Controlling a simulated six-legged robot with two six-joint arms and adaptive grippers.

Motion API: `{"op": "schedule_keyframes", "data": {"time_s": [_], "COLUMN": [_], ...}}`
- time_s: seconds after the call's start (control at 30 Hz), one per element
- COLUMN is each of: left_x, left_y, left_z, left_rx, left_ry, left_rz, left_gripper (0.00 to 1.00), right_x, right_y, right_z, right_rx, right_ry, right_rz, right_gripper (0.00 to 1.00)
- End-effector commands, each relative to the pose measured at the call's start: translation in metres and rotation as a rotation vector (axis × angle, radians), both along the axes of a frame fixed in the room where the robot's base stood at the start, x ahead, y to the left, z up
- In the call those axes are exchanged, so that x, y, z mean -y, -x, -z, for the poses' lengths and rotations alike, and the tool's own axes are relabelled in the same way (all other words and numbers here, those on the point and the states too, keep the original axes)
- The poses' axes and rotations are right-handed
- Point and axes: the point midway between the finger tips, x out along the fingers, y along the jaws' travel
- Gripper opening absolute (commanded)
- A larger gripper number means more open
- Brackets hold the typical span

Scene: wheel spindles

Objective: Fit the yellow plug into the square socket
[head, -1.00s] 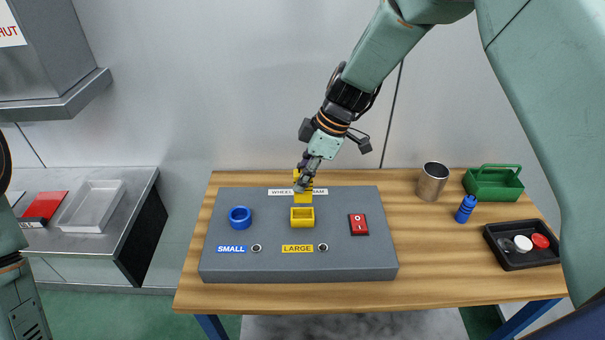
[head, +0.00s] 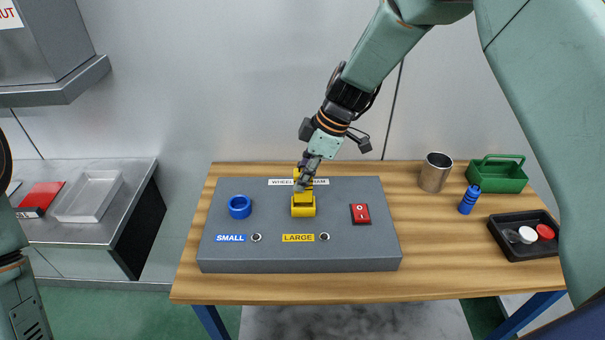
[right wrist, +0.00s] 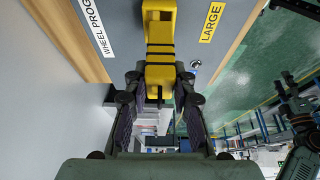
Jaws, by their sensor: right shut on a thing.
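The yellow plug (head: 298,175) is upright above the yellow square socket (head: 303,208) on the grey panel. My right gripper (head: 304,183) is shut on the plug and reaches down from the upper right. In the right wrist view the plug (right wrist: 160,75) shows dark bands and lies between the fingers of my right gripper (right wrist: 159,97), in line with the socket (right wrist: 158,8). My left gripper does not show in the head view.
A blue round socket (head: 240,206) and a red switch (head: 360,214) flank the square socket on the panel (head: 270,255). To the right stand a metal cup (head: 435,172), a blue spindle part (head: 469,200), a green crate (head: 498,177) and a black tray (head: 515,252).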

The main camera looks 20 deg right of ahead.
Motion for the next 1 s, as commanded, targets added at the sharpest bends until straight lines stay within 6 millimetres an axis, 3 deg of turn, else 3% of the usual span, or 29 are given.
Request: {"op": "schedule_keyframes", "data": {"time_s": [1.0], "left_x": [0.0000], "left_y": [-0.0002], "left_z": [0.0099], "left_rx": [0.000], "left_ry": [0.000], "left_rz": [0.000], "left_gripper": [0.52], "right_x": [0.0006], "right_y": [-0.0019], "right_z": [0.0008], "right_rx": [-0.003], "right_ry": [-0.002], "right_rz": [0.000], "right_gripper": [0.00]}}
